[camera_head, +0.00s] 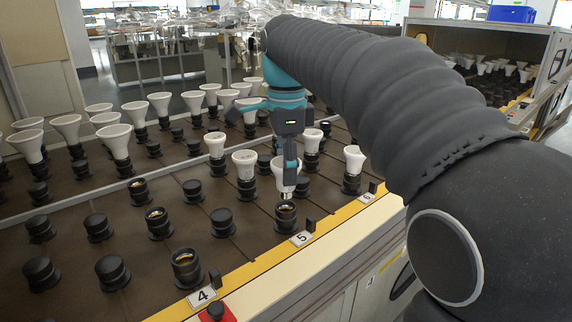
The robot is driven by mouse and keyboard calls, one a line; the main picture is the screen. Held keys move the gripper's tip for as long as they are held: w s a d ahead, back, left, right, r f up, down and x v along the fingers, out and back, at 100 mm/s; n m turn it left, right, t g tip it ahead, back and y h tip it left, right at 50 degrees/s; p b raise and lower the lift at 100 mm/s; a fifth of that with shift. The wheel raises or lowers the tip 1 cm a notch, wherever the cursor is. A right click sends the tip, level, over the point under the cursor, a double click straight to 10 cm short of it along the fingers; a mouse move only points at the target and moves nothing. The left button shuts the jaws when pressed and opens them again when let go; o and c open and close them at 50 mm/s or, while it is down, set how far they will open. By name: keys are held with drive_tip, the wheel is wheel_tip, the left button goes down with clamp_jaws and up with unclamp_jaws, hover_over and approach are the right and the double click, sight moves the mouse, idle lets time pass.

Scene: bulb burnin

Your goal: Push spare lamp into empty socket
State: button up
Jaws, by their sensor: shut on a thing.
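My gripper (289,158) points down over the front row of the board and is shut on a white lamp (283,178). The lamp hangs upright, wide end up, with its metal base downward. Directly below it is a black socket (286,218) behind the number 5 tag (301,238). The base is at or just above the socket mouth; I cannot tell whether they touch. Another socket (186,268) with a gold-coloured inside stands empty behind the number 4 tag (203,296). The gripper's fingers partly hide the lamp.
White lamps stand in sockets close by: one (245,165) to the left, one (354,160) to the right, and one (312,141) behind. More dark sockets (222,222) stand to the left. A red-based button (216,310) sits at the front edge. A yellow strip (262,255) edges the board.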

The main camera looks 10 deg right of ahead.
drive_tip(key=shift+f+b, duration=1.2)
drive_tip(key=shift+f, duration=0.8)
drive_tip(key=o, duration=1.2)
drive_tip(key=shift+o, duration=0.2)
wheel_tip(320, 180, up, 12)
drive_tip(key=shift+r, duration=0.1)
